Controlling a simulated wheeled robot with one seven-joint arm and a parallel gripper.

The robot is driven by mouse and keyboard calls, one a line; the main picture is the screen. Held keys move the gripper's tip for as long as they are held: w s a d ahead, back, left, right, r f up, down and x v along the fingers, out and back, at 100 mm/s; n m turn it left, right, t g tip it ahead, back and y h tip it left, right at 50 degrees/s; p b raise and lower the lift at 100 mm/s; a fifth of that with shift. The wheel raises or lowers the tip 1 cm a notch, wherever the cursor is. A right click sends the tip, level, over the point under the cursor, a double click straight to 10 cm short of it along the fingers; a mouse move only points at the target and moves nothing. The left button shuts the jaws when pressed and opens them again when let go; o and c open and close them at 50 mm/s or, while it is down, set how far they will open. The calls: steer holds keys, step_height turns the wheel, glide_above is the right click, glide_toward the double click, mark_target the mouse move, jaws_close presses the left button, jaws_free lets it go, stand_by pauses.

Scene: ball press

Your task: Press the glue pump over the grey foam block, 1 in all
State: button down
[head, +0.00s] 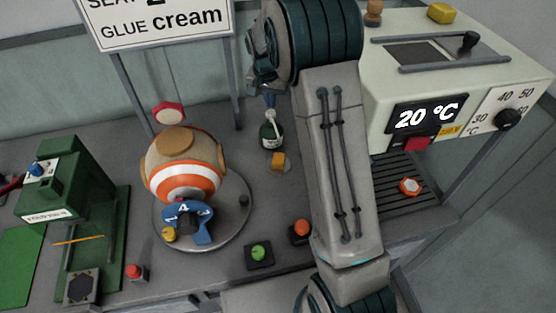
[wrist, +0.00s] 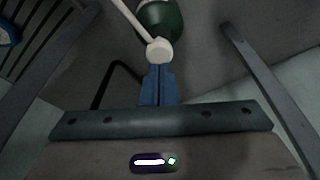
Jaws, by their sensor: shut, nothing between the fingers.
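The glue pump (head: 270,136) is a dark green bottle with a white label and white pump top, upright on the grey bench; in the wrist view its green body (wrist: 160,18) and white pump head (wrist: 159,50) show. My gripper (head: 269,100) is shut and empty, its blue fingertips just above the pump top. In the wrist view the fingers (wrist: 157,85) point at the pump head and overlap it; I cannot tell whether they touch. A small orange-yellow block (head: 280,161) lies beside the bottle. I cannot make out a grey foam block for certain.
A striped ball (head: 184,166) sits on a round turntable (head: 225,236) to the left. A green press (head: 75,200) stands far left. A machine reading 20 °C (head: 425,118) stands right. A green button (head: 258,252) and orange button (head: 301,230) are in front. A sign (head: 160,25) stands behind.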

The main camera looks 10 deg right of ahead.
steer(key=shift+r+p, duration=1.6)
steer(key=shift+r, duration=1.25)
steer(key=s+r+n, duration=0.2)
steer(key=s+r, duration=0.3)
steer(key=s, duration=0.4)
steer(key=s+r+n, duration=0.1)
steer(key=s+r, duration=0.4)
steer(key=s, duration=0.3)
steer(key=s+f+n+t+y, duration=0.1)
steer(key=s+n, duration=0.2)
steer(key=s, duration=1.4)
steer(key=shift+f+t, duration=0.25)
steer(key=shift+t, duration=0.05)
